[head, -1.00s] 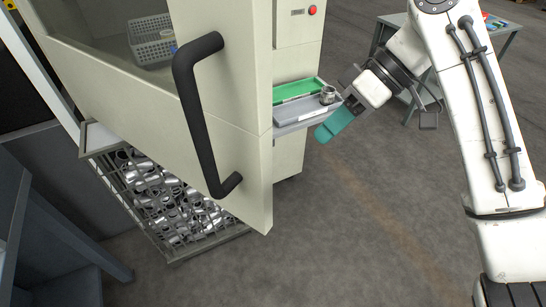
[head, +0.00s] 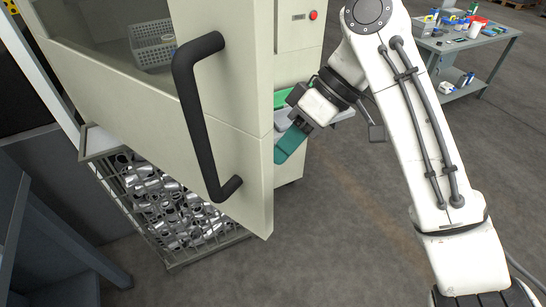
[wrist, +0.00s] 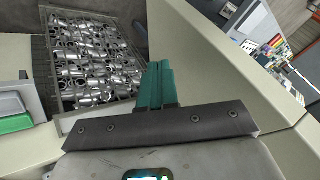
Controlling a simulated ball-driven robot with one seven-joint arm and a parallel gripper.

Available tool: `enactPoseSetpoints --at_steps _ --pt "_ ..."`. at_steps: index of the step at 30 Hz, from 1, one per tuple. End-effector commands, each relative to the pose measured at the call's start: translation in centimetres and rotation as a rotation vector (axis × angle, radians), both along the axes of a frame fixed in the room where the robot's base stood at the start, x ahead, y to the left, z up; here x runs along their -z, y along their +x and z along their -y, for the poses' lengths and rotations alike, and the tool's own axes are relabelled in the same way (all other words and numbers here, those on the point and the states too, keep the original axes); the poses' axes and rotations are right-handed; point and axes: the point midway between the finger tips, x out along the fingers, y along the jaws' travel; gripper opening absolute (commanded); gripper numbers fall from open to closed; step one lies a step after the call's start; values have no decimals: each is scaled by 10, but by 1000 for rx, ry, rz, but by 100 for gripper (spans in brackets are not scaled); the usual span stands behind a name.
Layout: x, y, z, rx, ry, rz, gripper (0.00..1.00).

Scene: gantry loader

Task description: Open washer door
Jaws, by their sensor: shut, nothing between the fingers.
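The washer door (head: 240,115) is a large cream panel with a window, on the left of the head view. Its black bar handle (head: 196,115) stands upright near the door's right edge. My gripper (head: 284,154) is to the right of the handle, with its teal fingers close together and empty. The fingertips are at the door's right edge, apart from the handle; I cannot tell whether they touch the door. In the wrist view my gripper (wrist: 157,84) points up beside a diagonal cream panel. How far the door stands open is unclear.
A wire basket (head: 205,238) of metal rings stands low beneath the door. A tray (head: 343,115) at the washer's side is partly hidden by my gripper. A blue-grey basket (head: 153,55) shows through the window. A workbench (head: 465,45) is at back right. Floor at right is open.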

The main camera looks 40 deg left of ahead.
Motion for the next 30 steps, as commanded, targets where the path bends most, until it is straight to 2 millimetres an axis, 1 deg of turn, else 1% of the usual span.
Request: enactPoseSetpoints --at_steps 1,3,9,14,24,28,30 --pt "-4 -7 2 -3 4 3 0" --pt "-4 -15 3 -2 3 3 0" --pt "-4 -32 4 0 2 2 0" --pt "-3 -37 5 0 3 2 0" --pt "-3 -37 4 0 2 2 0" --pt "-4 -42 -4 7 0 2 0" --pt "-4 -46 -12 18 0 2 0"
